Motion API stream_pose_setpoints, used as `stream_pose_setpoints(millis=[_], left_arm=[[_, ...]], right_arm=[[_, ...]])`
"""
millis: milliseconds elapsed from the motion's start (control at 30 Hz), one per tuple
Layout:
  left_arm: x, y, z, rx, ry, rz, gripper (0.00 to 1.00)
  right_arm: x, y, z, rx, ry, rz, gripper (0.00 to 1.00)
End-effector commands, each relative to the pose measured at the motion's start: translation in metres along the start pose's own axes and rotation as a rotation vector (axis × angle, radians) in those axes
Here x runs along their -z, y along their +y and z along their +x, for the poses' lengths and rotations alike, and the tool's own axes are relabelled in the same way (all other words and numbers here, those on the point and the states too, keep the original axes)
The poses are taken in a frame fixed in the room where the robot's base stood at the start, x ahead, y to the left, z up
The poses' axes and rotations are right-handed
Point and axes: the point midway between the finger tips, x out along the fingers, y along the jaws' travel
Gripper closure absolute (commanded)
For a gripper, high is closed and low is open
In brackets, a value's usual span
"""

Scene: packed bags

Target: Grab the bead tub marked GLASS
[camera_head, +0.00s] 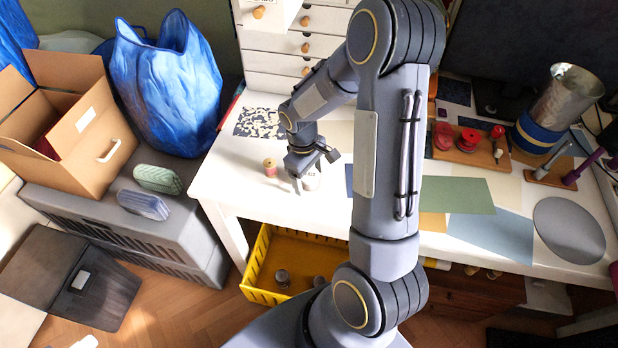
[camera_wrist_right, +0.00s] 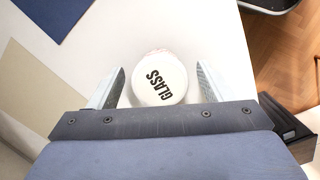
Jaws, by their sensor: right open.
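The bead tub (camera_wrist_right: 160,78) has a round white lid with GLASS printed on it in black. In the wrist view it stands on the white table between the two fingers of my right gripper (camera_wrist_right: 160,70). The fingers are open, with a gap showing on each side of the lid. In the head view my right gripper (camera_head: 308,181) points down at the table near its front edge, and the white tub (camera_head: 311,182) is partly hidden behind it. My left gripper is in neither view.
A small spool (camera_head: 270,167) stands left of the tub on the white table (camera_head: 235,187). A yellow crate (camera_head: 262,297) sits on the floor below. Coloured sheets (camera_head: 457,195) lie to the right. A white drawer unit (camera_head: 275,62) stands behind.

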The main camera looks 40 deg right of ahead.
Motion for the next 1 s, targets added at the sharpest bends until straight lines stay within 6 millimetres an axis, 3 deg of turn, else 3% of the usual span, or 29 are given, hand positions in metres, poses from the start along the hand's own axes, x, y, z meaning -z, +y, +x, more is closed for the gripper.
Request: stream_pose_setpoints(millis=[300,667,1000], left_arm=[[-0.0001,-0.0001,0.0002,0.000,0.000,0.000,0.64],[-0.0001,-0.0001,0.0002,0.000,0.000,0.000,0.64],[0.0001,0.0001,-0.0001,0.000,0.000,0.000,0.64]], right_arm=[[-0.0001,0.0001,0.0065,0.000,0.001,0.001,0.27],[0.0000,-0.0001,0.0062,0.000,0.001,0.000,0.74],[-0.0001,0.0001,0.0026,-0.001,0.002,0.000,0.76]])
